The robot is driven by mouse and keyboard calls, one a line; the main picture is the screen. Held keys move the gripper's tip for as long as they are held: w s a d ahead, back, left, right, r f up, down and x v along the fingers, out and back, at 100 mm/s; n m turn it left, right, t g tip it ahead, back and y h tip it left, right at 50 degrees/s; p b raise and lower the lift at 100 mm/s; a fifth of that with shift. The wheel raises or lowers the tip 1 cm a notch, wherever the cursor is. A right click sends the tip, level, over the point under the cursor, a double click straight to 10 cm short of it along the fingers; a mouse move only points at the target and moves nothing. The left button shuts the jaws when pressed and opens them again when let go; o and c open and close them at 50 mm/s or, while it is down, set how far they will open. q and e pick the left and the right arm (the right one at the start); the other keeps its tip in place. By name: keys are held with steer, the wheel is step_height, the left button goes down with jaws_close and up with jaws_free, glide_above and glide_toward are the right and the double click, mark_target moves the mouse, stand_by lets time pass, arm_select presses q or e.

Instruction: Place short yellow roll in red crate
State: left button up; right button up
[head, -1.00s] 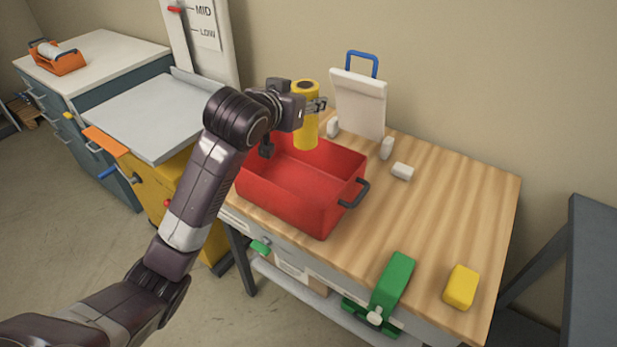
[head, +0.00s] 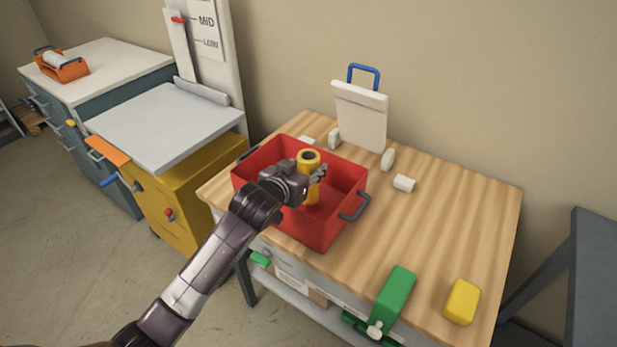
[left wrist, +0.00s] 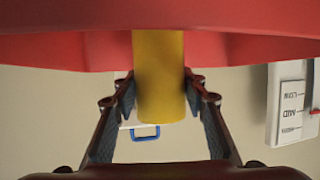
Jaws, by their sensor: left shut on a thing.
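The short yellow roll (head: 309,158) stands upright inside the red crate (head: 325,232), its top end near the level of the rim. My left gripper (head: 318,174) reaches in over the crate's near left side and is shut on the roll. In the left wrist view, the yellow roll (left wrist: 158,80) sits between both fingers of the gripper (left wrist: 158,100), with the red crate (left wrist: 60,50) filling the top. Whether the roll's lower end touches the crate floor is hidden. My right gripper is not in view.
The crate stands on a wooden table (head: 450,205). A white stand with a blue handle (head: 360,115) is behind it. A small white roll (head: 404,183), a green block (head: 393,300) and a yellow block (head: 462,301) lie to the right. A yellow cabinet (head: 185,200) stands left.

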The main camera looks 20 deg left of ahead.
arm_select(q)
step_height(320, 180, down, 3)
steer(key=shift+r, duration=0.1)
steer(key=shift+f, duration=0.4)
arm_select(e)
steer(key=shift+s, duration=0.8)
arm_select(q)
steer(key=o, duration=1.4)
steer(key=shift+f, duration=0.1)
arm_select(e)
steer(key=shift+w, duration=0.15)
arm_select(q)
steer(key=v, duration=1.2)
steer(key=shift+b, duration=0.4)
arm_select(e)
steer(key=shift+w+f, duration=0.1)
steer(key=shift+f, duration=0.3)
